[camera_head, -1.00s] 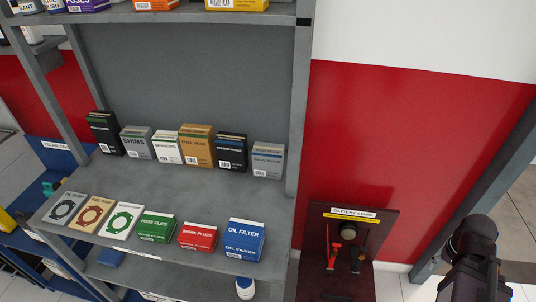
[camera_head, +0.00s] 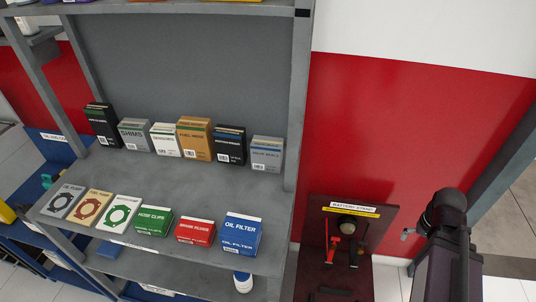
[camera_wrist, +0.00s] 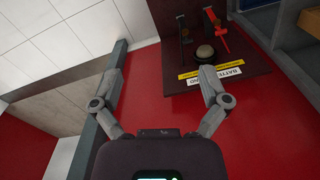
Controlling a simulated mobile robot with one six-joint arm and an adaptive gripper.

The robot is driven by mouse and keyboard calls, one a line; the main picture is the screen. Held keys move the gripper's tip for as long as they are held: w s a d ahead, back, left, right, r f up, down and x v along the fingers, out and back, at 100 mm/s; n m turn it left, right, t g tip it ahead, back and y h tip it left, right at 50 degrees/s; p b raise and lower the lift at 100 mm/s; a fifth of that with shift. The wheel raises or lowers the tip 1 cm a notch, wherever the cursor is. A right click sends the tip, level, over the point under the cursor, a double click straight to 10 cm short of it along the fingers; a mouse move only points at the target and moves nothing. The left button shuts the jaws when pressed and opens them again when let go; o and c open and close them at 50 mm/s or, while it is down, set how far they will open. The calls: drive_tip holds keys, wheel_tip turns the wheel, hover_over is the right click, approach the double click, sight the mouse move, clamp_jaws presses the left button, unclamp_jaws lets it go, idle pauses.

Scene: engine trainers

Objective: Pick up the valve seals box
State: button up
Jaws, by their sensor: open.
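The valve seals box (camera_head: 267,153) is a grey box with a blue band. It stands upright at the right end of the back row on the middle shelf (camera_head: 180,185) in the head view, near the right post. Its small lettering is hard to read. My gripper (camera_wrist: 161,78) is open and empty in the wrist view, pointing toward the red wall and the battery stand. It is well away from the box, which does not show in the wrist view. In the head view my arm is at the lower right, right of the shelf.
A dark box (camera_head: 230,145) stands just left of the valve seals box, with several more boxes beyond. The oil filter box (camera_head: 240,235) is in the front row. The right post (camera_head: 297,110) borders the shelf. The battery stand (camera_head: 350,215) is between the shelf and my arm.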

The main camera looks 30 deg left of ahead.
drive_tip(key=w+a+r+n+y+p, duration=0.25)
drive_tip(key=w+a+n, duration=0.25)
drive_tip(key=a, duration=0.4)
drive_tip(key=n+g+y+p, duration=0.4)
drive_tip(key=n+y, duration=0.5)
drive_tip(key=n, duration=0.7)
approach(268, 142)
drive_tip(key=d+r, duration=0.2)
drive_tip(key=d, duration=0.1)
drive_tip(key=shift+w+a+f, duration=0.1)
drive_tip(key=shift+w+a, duration=0.1)
drive_tip(key=shift+w, duration=0.2)
drive_tip(key=shift+f, duration=0.15)
drive_tip(key=b+x, duration=0.3)
drive_tip(key=x, duration=0.4)
drive_tip(key=shift+a+f+b, duration=0.1)
drive_tip(key=shift+f+b, duration=0.05)
drive_tip(key=shift+b, duration=0.15)
drive_tip(key=shift+s+a+f, duration=0.15)
drive_tip(key=shift+a, duration=0.4)
